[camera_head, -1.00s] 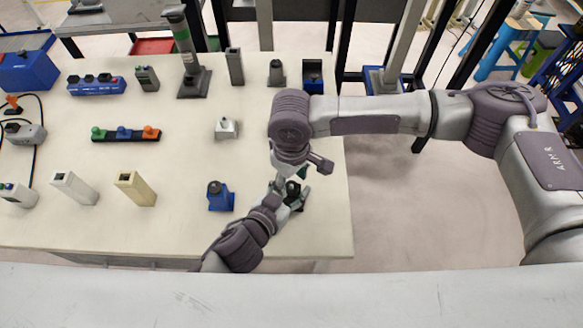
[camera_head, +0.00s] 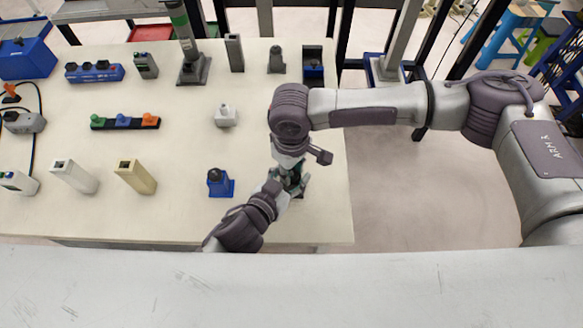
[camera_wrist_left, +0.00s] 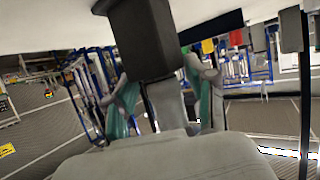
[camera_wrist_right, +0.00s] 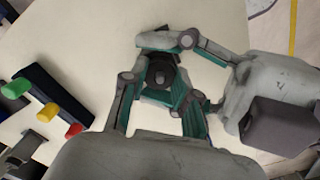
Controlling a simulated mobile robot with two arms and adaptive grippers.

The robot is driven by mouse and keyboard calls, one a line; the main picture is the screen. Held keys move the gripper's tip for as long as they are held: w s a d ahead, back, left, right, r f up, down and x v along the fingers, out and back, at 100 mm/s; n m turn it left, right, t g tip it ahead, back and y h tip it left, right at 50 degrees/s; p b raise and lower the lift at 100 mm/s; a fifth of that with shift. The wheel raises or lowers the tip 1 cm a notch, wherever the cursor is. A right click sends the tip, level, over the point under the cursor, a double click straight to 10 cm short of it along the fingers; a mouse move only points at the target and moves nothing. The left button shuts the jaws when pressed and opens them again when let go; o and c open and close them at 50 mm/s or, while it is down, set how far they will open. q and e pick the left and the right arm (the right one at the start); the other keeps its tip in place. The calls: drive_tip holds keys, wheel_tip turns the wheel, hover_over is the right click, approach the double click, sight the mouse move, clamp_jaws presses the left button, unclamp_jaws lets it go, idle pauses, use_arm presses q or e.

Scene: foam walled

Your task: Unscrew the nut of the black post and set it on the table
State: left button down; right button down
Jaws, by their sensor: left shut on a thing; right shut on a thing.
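The black post (camera_wrist_left: 145,40) stands near the right front corner of the table (camera_head: 320,222). My left gripper (camera_head: 288,186) is shut on its side, with a green-padded finger on each side of it in the left wrist view. My right gripper (camera_wrist_right: 160,78) reaches down from above and is shut at the post's top. The dark round nut (camera_wrist_right: 158,76) shows there between the fingers in the right wrist view. In the head view the two grippers mostly hide the post and nut. Whether the nut is still threaded on cannot be told.

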drive_tip(key=n, duration=0.4)
drive_tip(key=shift+n, duration=0.4)
drive_tip(key=n, duration=0.4)
drive_tip(key=shift+n, duration=0.4)
drive_tip(key=c, duration=0.9)
unclamp_jaws()
drive_tip(key=shift+o, duration=0.2)
drive_tip(key=shift+r, duration=0.15)
